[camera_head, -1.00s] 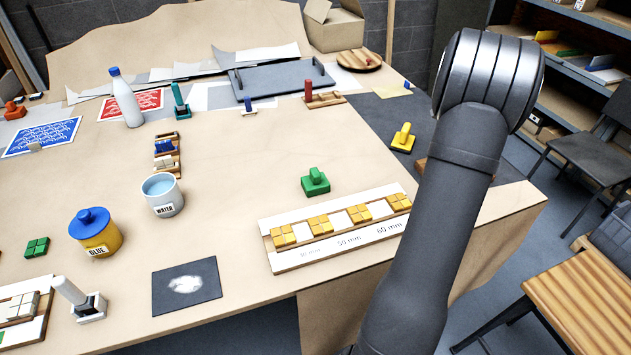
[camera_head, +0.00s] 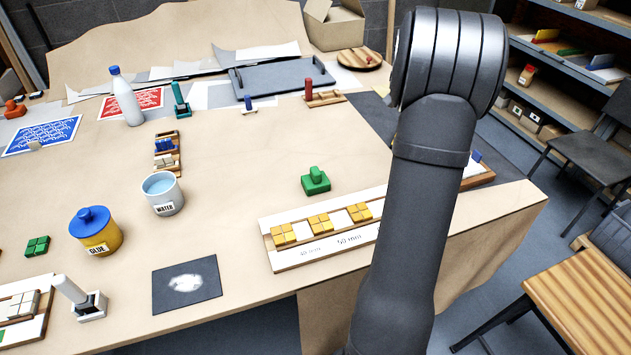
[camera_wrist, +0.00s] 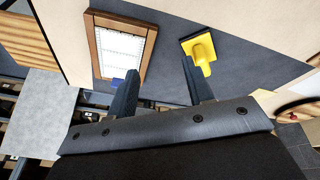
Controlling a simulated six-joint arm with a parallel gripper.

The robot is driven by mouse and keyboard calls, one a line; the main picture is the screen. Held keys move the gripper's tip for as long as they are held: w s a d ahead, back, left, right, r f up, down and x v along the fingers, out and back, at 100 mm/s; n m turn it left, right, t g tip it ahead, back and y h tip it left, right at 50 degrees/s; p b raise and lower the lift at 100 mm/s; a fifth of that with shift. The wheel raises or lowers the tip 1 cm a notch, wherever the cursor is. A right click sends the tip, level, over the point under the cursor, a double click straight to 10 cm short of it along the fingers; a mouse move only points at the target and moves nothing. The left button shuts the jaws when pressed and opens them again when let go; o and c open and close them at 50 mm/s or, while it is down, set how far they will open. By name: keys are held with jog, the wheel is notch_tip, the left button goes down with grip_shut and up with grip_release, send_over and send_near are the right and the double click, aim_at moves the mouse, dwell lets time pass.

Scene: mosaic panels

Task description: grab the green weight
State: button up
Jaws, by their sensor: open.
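The green weight (camera_head: 316,181) is a small block with an upright grip. It stands on the table in the head view, behind the strip of yellow tiles, with nothing touching it. It does not show in the wrist view. My gripper (camera_wrist: 159,80) is open and empty in the wrist view, its two dark fingers apart. It is over the dark mat at the table's right side, away from the green weight. In the head view my arm hides the gripper.
A white strip with yellow tiles (camera_head: 288,263) lies in front of the green weight. A water cup (camera_head: 163,197) and glue pot (camera_head: 96,234) stand left. Bare table surrounds the weight.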

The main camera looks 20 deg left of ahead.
jog(key=s+a+r+n+g+y, duration=0.1)
jog(key=s+a+r+n, duration=0.2)
jog(key=s+a+n, duration=0.55)
jog(key=r+n+g, duration=0.1)
jog(key=r+n, duration=0.1)
jog(key=n, duration=0.1)
send_over(316, 170)
jog(key=shift+y, duration=0.4)
notch_tip(316, 170, down, 17)
jog(key=shift+a+f, duration=0.1)
jog(key=shift+c, duration=0.2)
grip_shut()
